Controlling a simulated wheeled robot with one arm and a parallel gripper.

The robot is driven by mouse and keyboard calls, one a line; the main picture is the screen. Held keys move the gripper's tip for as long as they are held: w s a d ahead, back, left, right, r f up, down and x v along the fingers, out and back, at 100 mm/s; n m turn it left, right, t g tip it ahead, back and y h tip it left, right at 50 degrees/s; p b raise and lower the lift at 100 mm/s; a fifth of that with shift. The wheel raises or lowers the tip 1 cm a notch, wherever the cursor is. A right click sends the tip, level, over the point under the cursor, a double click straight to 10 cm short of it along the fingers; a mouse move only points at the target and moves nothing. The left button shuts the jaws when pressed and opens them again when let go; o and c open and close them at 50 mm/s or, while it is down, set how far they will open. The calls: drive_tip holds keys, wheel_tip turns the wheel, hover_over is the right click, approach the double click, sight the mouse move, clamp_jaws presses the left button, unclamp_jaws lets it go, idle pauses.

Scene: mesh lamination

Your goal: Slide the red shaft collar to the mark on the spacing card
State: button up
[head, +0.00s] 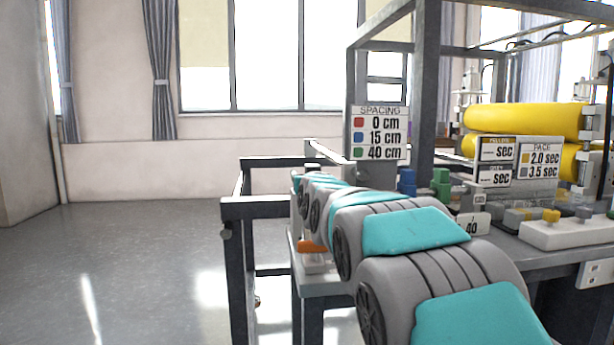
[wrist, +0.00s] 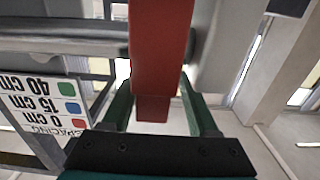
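The spacing card (head: 380,133) is white, with red by 0 cm, blue by 15 cm and green by 40 cm. It shows upside down at the left of the wrist view (wrist: 42,110). The red shaft collar (wrist: 160,50) is a block beside a grey rail in the wrist view; I cannot make it out in the head view. My gripper (wrist: 158,85) has its two dark green fingers on either side of the red block. Whether they press on it is unclear. In the head view my arm hides the gripper.
A blue block (head: 407,181) and a green block (head: 441,182) stand beyond my arm. Yellow rollers (head: 525,117) and a pace card (head: 539,160) are at the right. A dark frame (head: 235,255) stands left of my arm; open floor (head: 120,270) lies further left.

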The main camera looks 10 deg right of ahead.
drive_tip(key=shift+d+r, duration=0.1)
drive_tip(key=s+r+b, duration=0.1)
drive_tip(key=s+r, duration=0.1)
drive_tip(key=s, duration=0.6)
drive_tip(key=s+r+b, duration=0.1)
drive_tip(key=s+r, duration=0.1)
drive_tip(key=s, duration=0.6)
drive_tip(key=shift+d+r, duration=0.25)
drive_tip(key=shift+r, duration=0.15)
drive_tip(key=shift+s, duration=0.1)
